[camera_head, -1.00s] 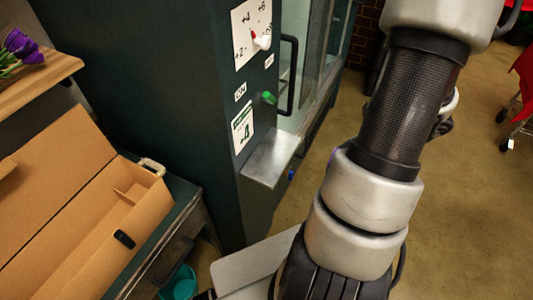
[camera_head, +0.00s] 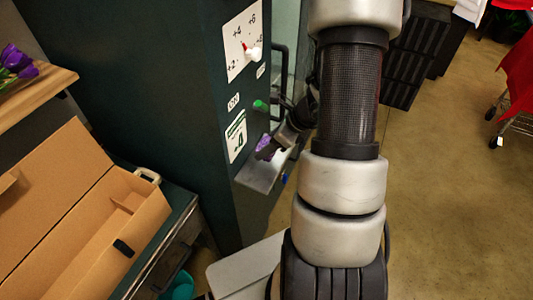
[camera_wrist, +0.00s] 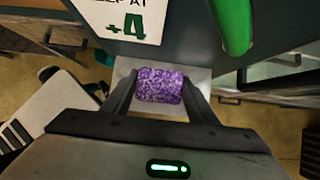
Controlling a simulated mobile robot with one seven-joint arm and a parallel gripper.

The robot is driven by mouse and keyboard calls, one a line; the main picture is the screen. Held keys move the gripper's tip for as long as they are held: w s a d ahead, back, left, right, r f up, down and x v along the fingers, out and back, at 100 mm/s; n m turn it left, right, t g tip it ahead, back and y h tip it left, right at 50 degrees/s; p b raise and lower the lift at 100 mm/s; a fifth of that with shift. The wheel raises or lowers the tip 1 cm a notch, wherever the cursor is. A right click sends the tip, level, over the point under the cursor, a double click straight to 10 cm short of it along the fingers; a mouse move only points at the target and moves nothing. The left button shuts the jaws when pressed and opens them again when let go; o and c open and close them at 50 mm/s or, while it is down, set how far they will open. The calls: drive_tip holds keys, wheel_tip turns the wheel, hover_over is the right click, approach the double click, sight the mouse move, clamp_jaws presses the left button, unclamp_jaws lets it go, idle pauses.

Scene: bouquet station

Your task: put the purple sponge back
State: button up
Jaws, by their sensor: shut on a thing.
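The purple sponge (camera_wrist: 160,86) is a speckled purple block between my two fingers in the wrist view. My gripper (camera_wrist: 158,92) is shut on it. In the head view the sponge (camera_head: 264,142) shows small at the tip of my gripper (camera_head: 270,145), in front of the dark green cabinet. A small metal shelf (camera_head: 264,170) sticks out of the cabinet just below the sponge. In the wrist view the shelf (camera_wrist: 201,76) lies behind the sponge. I cannot tell whether the sponge touches the shelf.
The cabinet (camera_head: 185,100) bears a dial (camera_head: 253,53), a green knob (camera_head: 260,105) and a "+4" sign (camera_head: 236,137). The green knob (camera_wrist: 233,25) is close to my gripper's right side. An open cardboard box (camera_head: 130,230) stands at left. Floor at right is mostly clear.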

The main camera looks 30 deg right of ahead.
wheel_tip(320, 180, down, 4)
drive_tip(key=shift+b, duration=0.3)
drive_tip(key=shift+w+a+f, duration=0.1)
drive_tip(key=shift+w+f, duration=0.05)
drive_tip(key=shift+f, duration=0.35)
drive_tip(key=o, duration=0.9)
drive_tip(key=p+v, duration=0.2)
drive_tip(key=v, duration=1)
